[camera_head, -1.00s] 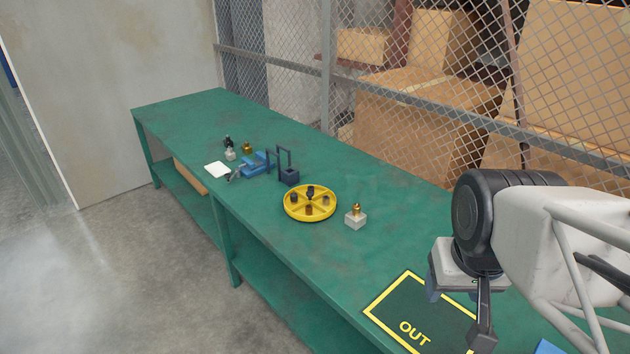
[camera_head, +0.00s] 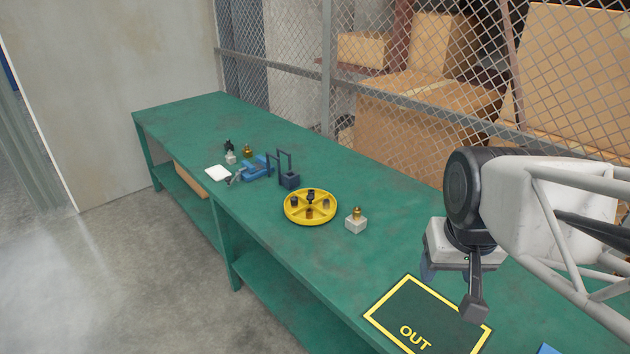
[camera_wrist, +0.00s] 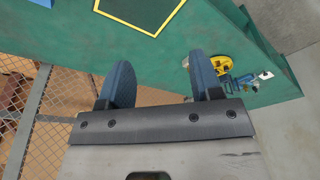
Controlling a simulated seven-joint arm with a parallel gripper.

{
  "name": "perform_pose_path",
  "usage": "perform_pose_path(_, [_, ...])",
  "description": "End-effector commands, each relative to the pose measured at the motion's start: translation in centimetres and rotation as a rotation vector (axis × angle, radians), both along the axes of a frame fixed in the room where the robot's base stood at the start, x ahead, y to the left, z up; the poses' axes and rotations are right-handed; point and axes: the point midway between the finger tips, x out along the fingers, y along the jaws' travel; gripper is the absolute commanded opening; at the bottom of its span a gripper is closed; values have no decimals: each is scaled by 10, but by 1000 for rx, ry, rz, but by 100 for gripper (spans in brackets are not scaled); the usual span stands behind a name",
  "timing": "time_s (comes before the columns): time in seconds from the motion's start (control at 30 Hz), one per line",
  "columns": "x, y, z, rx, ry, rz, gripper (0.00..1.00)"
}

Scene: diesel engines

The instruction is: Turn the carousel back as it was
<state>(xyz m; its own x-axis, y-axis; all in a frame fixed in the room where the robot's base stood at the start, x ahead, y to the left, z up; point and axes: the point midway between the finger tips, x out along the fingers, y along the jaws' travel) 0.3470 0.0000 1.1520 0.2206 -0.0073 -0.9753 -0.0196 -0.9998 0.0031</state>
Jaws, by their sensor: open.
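The yellow round carousel (camera_head: 311,220) lies on the green bench, with several small dark and brown pieces in its compartments and a dark knob (camera_head: 311,197) at its middle. It also shows in the wrist view (camera_wrist: 203,71), small and partly hidden by a finger. My gripper (camera_head: 449,292) is above the right part of the bench, near the OUT marking, well apart from the carousel. In the wrist view its two blue fingers (camera_wrist: 165,88) are spread, with nothing between them.
Beside the carousel stands a pale block with a brass piece (camera_head: 356,220). Behind it are a dark upright frame (camera_head: 289,179), a blue vise (camera_head: 257,170), small fittings and a white pad (camera_head: 217,173). A yellow-edged OUT area (camera_head: 424,312) is bare. A mesh fence (camera_head: 400,90) borders the bench.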

Motion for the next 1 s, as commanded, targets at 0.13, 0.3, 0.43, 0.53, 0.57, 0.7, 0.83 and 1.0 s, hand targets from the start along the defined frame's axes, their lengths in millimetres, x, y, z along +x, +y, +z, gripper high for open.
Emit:
perform_pose_path(0.13, [31,4,9,2,12,1,59])
perform_pose_path(0.3, [68,10,19,5,23,3,59])
perform_pose_path(0.43, [98,15,24,7,33,4,59])
perform_pose_path(0.53, [120,19,27,8,39,5,59])
perform_pose_path(0.57, [127,20,28,8,40,5,59])
perform_pose_path(0.7, [159,27,30,10,51,6,59])
perform_pose_path(0.83, [190,34,30,11,60,7,59])
perform_pose_path(1.0, [229,44,27,13,72,8,59])
